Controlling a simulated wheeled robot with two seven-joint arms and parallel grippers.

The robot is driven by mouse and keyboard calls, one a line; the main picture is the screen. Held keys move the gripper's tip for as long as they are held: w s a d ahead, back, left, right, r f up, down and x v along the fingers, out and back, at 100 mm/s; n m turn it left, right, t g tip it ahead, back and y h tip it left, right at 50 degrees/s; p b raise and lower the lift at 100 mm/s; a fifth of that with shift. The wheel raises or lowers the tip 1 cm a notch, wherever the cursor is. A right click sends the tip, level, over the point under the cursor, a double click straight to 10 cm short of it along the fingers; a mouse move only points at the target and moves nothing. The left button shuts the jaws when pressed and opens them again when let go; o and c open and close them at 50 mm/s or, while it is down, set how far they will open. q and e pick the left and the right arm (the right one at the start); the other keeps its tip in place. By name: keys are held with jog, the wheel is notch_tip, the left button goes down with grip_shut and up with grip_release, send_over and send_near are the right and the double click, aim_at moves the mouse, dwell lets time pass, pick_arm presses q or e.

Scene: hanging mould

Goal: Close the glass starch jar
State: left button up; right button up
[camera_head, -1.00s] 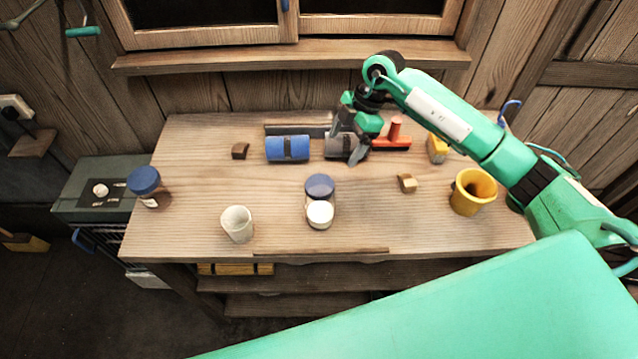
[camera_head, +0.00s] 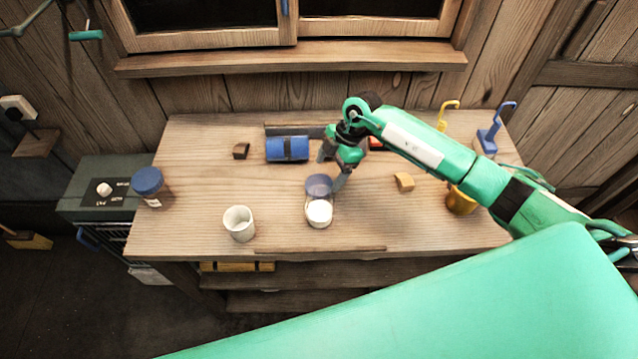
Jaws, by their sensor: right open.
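A small glass jar (camera_head: 319,214) with white contents stands near the middle of the table, toward the front edge. Its round, bluish, see-through lid (camera_head: 318,185) shows just behind the white opening and does not cover it. My right gripper (camera_head: 332,172) is open and empty, reaching in from the right. Its fingers are beside and above the lid, one at the lid's right edge. I cannot tell whether that finger touches it. My left gripper is not in view.
A white cup (camera_head: 239,224) stands left of the jar, and a blue-capped jar (camera_head: 149,185) is farther left. A blue roll (camera_head: 288,148) lies behind. A tan block (camera_head: 404,182) and a partly hidden yellow cup (camera_head: 461,203) are right. The front middle is clear.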

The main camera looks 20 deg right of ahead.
aim_at(321, 181)
jog(key=shift+a, duration=0.1)
jog(key=p+x, duration=0.3)
jog(key=x, duration=0.1)
jog(key=shift+w+a, duration=0.1)
jog(key=shift+a, duration=0.05)
jog(key=shift+a+f, duration=0.15)
jog(key=shift+f, duration=0.3)
jog(key=c, duration=0.7)
